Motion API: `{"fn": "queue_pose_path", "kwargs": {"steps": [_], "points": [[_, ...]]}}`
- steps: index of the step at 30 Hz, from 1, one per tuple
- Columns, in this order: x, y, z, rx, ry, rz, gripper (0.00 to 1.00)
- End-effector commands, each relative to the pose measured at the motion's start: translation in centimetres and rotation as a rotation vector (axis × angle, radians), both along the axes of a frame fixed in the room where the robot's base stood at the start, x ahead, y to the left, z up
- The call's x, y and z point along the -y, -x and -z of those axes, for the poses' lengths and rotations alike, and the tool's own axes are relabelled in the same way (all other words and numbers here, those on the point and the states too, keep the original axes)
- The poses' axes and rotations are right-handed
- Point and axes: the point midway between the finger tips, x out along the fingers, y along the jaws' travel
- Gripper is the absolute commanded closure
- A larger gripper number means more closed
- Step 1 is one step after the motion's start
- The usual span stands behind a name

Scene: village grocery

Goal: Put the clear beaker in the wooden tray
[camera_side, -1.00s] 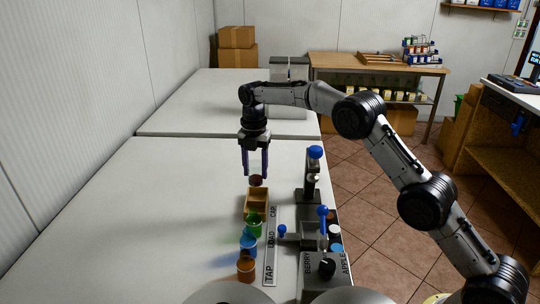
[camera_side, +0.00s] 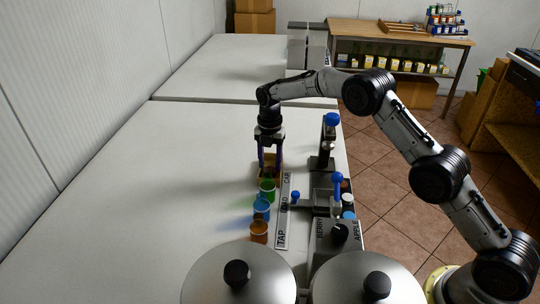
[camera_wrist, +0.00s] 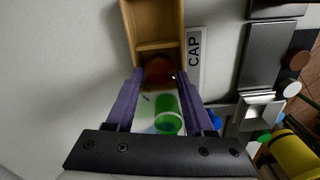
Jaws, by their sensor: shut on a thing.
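My gripper (camera_side: 270,168) points down at the wooden tray (camera_wrist: 152,22). In the wrist view its purple fingers (camera_wrist: 160,76) close on a small dark red beaker (camera_wrist: 158,71). The beaker is at the tray's near end, by a cross divider. I cannot tell whether it touches the tray floor. In the side view the fingers largely hide it. A green beaker (camera_side: 267,189), a blue beaker (camera_side: 261,209) and an orange beaker (camera_side: 258,231) stand in a row in front of the tray. I see no colourless beaker.
A label strip (camera_side: 283,215) runs right of the row. A device with a blue-knobbed lever (camera_side: 337,180) and a stand with a blue top (camera_side: 332,120) are farther right. Two round metal lids (camera_side: 240,278) are in front. The table's left side is clear.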

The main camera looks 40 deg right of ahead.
Motion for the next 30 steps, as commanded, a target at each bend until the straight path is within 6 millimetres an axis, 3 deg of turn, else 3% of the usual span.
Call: {"fn": "queue_pose_path", "kwargs": {"steps": [30], "points": [[-0.04,0.0,0.88,0.001,-0.001,0.0,1.0]]}}
